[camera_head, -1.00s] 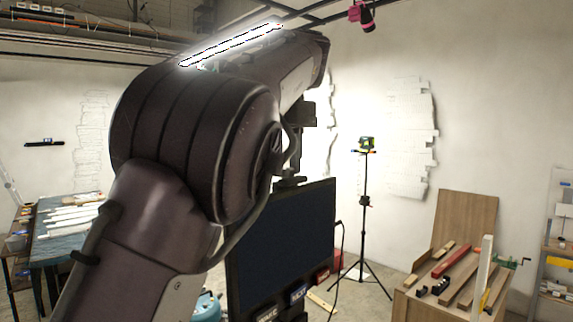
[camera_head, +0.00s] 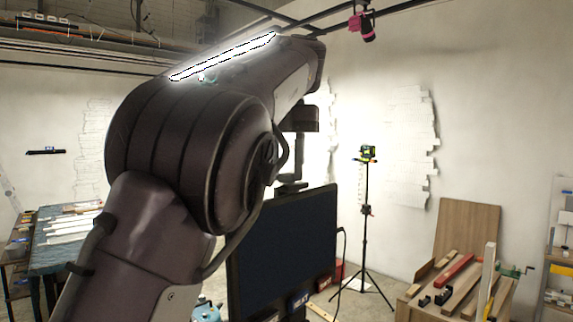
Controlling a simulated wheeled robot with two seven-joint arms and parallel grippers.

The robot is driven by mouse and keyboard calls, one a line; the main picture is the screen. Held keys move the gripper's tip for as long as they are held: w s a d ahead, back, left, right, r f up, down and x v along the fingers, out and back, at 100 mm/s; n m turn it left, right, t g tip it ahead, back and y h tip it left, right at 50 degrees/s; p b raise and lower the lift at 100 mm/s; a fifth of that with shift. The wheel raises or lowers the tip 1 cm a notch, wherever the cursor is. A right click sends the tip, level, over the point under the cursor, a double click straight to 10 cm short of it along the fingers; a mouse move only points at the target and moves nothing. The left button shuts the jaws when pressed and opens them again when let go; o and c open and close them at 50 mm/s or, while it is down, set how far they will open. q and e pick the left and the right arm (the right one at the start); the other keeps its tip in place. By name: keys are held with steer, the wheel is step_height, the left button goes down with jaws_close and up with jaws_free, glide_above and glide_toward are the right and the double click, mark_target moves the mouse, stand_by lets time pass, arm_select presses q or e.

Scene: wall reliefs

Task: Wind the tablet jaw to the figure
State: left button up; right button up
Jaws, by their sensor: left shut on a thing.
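A large dark tablet (camera_head: 285,240) stands upright in front of me, its left part hidden behind my left arm. A small dark clamp piece (camera_head: 292,187) sits on its top edge, and I take it to be the jaw. My left gripper (camera_head: 294,165) points down just above it, mostly hidden by my own arm. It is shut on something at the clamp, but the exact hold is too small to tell. No figure or scale can be read. Small labelled blocks (camera_head: 300,299) show at the tablet's lower edge. My right gripper is not in view.
A tripod (camera_head: 365,210) with a green device (camera_head: 367,153) stands behind, right of the tablet. A wooden bench (camera_head: 415,308) with timber strips and a green crank clamp (camera_head: 510,270) is at lower right. A table (camera_head: 50,255) with pale strips is at left.

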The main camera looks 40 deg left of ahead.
arm_select(q)
steer(key=m, duration=0.6)
steer(key=shift+r+m, duration=0.1)
steer(key=shift+m, duration=0.2)
stand_by(0.4)
steer(key=o, duration=1)
steer(key=shift+w, duration=0.15)
